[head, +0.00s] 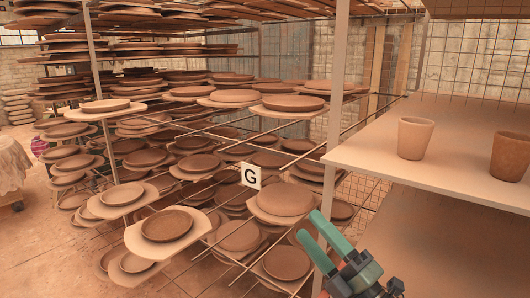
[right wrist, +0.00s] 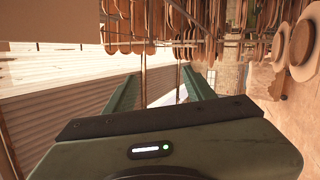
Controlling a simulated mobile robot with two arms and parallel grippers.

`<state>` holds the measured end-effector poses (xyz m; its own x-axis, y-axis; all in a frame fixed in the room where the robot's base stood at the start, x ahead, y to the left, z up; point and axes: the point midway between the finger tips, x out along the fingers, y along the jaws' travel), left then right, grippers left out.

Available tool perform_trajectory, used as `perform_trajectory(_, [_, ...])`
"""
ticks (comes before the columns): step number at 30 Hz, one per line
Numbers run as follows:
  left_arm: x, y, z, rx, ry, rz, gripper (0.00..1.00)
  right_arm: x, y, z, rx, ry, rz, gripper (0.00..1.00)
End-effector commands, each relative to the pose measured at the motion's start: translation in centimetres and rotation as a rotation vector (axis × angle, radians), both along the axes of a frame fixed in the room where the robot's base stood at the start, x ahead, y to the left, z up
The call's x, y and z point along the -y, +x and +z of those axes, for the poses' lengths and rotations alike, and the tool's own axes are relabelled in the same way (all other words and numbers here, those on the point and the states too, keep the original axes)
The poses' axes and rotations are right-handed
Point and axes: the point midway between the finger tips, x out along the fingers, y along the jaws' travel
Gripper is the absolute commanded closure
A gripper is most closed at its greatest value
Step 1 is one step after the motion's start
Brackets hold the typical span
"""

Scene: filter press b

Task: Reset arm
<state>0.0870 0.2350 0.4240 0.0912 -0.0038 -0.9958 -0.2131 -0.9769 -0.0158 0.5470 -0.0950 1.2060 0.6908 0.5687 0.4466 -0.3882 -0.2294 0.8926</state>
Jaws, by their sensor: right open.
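My right gripper (head: 311,226) reaches in at the bottom of the head view, with green fingers parted. It is in front of the rack's near upright post, left of the pale shelf. In the right wrist view its two green fingers (right wrist: 161,78) stand wide apart with nothing seen between them. Most of the right arm is below the picture edge. My left gripper and arm are in neither view.
A tall rack holds many brown clay plates (head: 168,225) on boards and thin rods. A white card marked G (head: 251,176) hangs there. A pale shelf (head: 450,165) at right bears two clay cups (head: 415,138). Open floor (head: 30,245) lies at left.

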Motion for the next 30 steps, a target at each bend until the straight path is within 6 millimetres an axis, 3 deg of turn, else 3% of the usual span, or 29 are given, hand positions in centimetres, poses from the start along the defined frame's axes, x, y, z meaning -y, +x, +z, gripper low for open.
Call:
perform_trajectory(5, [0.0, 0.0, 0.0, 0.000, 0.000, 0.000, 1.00, 7.0, 0.7, -4.7, -0.323, 0.396, -0.235, 0.46])
perform_trajectory(8, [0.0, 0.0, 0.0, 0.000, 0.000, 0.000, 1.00, 10.6, 0.0, -9.7, -0.535, 0.580, -0.376, 0.46])
perform_trajectory(12, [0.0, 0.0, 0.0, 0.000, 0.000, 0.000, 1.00, 13.6, -3.2, -17.5, -0.838, 0.775, -0.553, 0.46])
perform_trajectory(14, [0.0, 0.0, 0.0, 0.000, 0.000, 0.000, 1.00, 14.2, -5.2, -20.8, -0.968, 0.838, -0.623, 0.46])
perform_trajectory(18, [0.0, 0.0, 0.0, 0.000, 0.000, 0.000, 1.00, 14.5, -10.9, -27.4, -1.260, 0.944, -0.769, 0.46])
perform_trajectory(21, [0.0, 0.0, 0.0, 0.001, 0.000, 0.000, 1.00, 14.0, -15.1, -30.7, -1.440, 0.986, -0.851, 0.46])
perform_trajectory(25, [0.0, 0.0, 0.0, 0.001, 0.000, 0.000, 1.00, 13.0, -19.9, -33.4, -1.631, 1.012, -0.929, 0.46])
perform_trajectory(30, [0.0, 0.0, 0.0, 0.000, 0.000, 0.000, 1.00, 11.6, -25.6, -35.3, -1.842, 1.019, -1.007, 0.46])
